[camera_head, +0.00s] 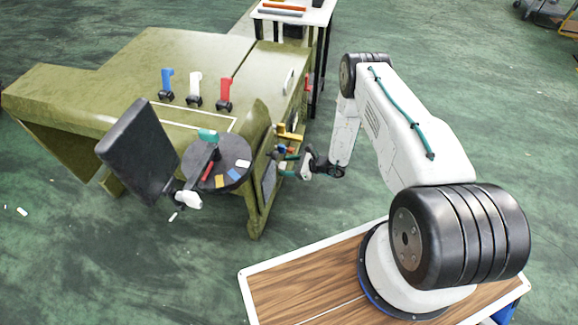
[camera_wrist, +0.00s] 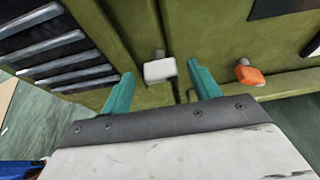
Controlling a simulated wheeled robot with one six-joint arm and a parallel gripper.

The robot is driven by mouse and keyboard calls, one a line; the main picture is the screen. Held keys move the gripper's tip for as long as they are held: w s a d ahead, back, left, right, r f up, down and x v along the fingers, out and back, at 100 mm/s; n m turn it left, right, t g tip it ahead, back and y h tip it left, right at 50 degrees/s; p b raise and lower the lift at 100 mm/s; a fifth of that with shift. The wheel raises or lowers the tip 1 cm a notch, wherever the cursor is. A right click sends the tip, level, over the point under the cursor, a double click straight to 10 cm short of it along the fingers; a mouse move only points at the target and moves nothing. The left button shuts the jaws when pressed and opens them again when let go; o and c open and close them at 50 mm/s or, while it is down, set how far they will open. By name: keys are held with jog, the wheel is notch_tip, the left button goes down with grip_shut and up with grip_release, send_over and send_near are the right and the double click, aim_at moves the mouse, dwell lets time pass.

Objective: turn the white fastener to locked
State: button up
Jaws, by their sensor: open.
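The white fastener (camera_wrist: 160,70) shows in the wrist view as a small white block on a short grey post against the olive panel. My gripper (camera_wrist: 161,84) is open, with one teal finger to the left of the fastener and one to the right. Gaps show on both sides, so neither finger appears to touch it. In the head view my gripper (camera_head: 292,165) is at the right side of the olive chassis (camera_head: 190,55). I cannot make out the white fastener there.
An orange fastener (camera_wrist: 248,73) is right of my gripper. A dark slatted grille (camera_wrist: 55,45) is at the left. On the chassis stand blue (camera_head: 167,82), white (camera_head: 195,88) and red (camera_head: 225,92) levers. A round black tray (camera_head: 230,152) with coloured pieces stands beside a dark panel (camera_head: 140,150).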

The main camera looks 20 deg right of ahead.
jog(key=c, duration=1)
jog(key=m+g+y, duration=0.1)
jog(key=m+y, duration=0.1)
jog(key=m, duration=0.2)
jog(key=w+f+m+g+y, duration=0.1)
jog(key=m+y, duration=0.1)
jog(key=m, duration=0.3)
jog(key=d+m+g+y, duration=0.1)
jog(key=m+y, duration=0.1)
jog(key=m, duration=0.2)
jog(key=shift+w+f+g, duration=0.15)
jog(key=shift+f+g, duration=0.05)
jog(key=shift+g, duration=0.1)
jog(key=shift+m, duration=0.4)
